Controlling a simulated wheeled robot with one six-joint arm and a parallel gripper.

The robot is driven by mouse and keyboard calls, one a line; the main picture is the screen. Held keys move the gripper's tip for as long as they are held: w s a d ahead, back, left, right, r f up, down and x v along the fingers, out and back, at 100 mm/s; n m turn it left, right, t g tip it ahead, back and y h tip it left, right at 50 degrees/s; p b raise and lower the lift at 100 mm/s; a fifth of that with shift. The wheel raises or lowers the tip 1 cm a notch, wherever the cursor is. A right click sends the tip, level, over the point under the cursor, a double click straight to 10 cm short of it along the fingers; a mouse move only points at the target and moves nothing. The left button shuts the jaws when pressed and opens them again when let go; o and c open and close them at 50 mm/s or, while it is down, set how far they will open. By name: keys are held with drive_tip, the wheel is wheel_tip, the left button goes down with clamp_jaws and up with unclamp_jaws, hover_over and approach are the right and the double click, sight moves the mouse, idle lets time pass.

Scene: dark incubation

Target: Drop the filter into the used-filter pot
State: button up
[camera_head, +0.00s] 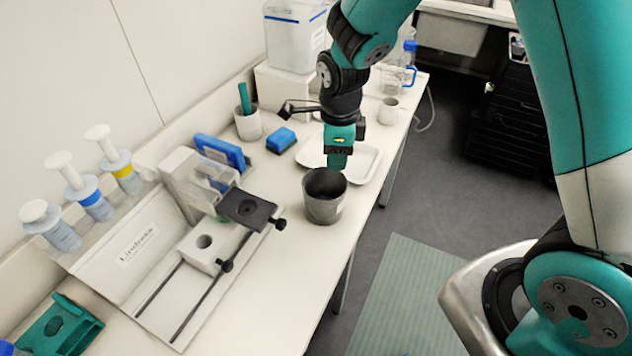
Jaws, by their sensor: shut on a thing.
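The pot (323,209) is a dark grey, open-topped cup standing on the bench near its right edge. I take it to be the used-filter pot, but no label can be read. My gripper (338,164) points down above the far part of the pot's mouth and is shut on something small. The filter cannot be made out at this size; the jaws hide it. I cannot tell whether the fingertips are above the rim or slightly inside it.
A white tray (362,166) lies just behind the pot. A slide apparatus (252,208) with black knobs stands close on the left. A blue sponge (281,140) and a white cup (389,111) are farther back. The front bench (262,313) is clear.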

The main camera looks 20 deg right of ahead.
drive_tip(key=shift+w, duration=0.45)
drive_tip(key=shift+w+d+f, duration=0.1)
drive_tip(key=shift+d+f, duration=0.05)
drive_tip(key=shift+f, duration=0.05)
drive_tip(key=f+b, duration=0.5)
drive_tip(key=shift+a+f, duration=0.2)
drive_tip(key=shift+f, duration=0.1)
drive_tip(key=o, duration=1)
drive_tip(key=shift+c, duration=0.2)
wheel_tip(320, 180, up, 18)
drive_tip(key=b, duration=0.2)
drive_tip(key=shift+f, duration=0.25)
